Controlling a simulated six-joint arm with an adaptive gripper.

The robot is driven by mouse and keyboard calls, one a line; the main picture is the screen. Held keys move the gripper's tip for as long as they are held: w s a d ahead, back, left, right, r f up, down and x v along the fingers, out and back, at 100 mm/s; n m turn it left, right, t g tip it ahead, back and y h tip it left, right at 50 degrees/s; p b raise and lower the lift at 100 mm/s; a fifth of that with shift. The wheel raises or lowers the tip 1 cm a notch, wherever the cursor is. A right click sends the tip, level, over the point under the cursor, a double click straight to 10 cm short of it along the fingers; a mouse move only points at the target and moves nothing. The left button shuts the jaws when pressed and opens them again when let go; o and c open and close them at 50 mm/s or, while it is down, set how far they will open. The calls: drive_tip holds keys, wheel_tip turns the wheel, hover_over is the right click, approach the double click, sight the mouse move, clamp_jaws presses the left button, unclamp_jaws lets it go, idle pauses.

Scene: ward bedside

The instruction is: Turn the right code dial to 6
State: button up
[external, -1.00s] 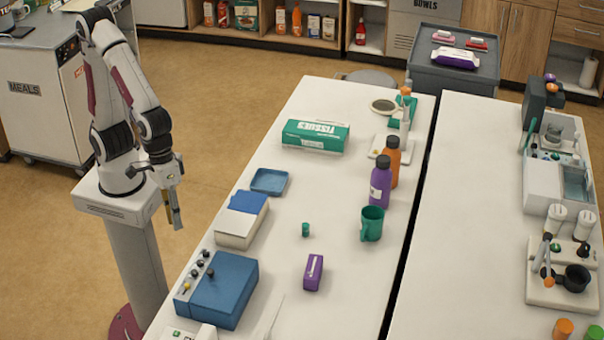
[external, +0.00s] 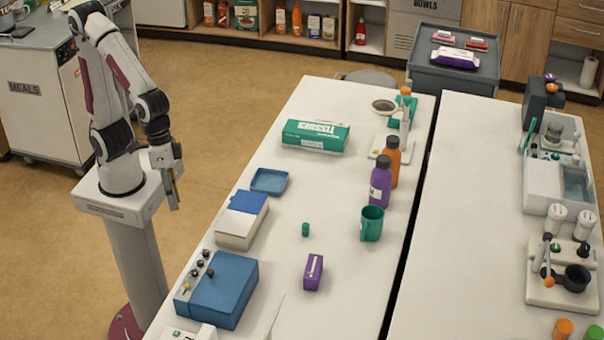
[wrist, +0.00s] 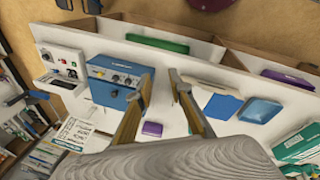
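The panel carries several small black knobs and a yellow one; the dial numbers are too small to read. In the wrist view, the blue box (wrist: 105,95) is left of my fingers, its row of dark knobs facing the camera. Which knob is the right code dial I cannot tell. My gripper (external: 174,207) hangs beyond the table's left edge, well apart from the box. In the wrist view, its fingers (wrist: 161,78) are apart with nothing between them.
A white box with a blue top (external: 240,224) and a blue tray (external: 269,181) stand behind the blue box. A purple box (external: 313,272), a small green cup (external: 305,230) and a green mug (external: 372,223) stand to the right. The table's middle has free room.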

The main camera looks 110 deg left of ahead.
drive_tip(key=s+a+r+m, duration=0.2)
drive_tip(key=a+m, duration=0.1)
drive_tip(key=a, duration=0.2)
drive_tip(key=s+a+r+m+t, duration=0.1)
drive_tip(key=s+a+r+m, duration=0.2)
drive_tip(key=a, duration=0.2)
drive_tip(key=shift+m+y, duration=0.3)
idle(0.4)
drive_tip(key=shift+d, duration=0.1)
idle(0.4)
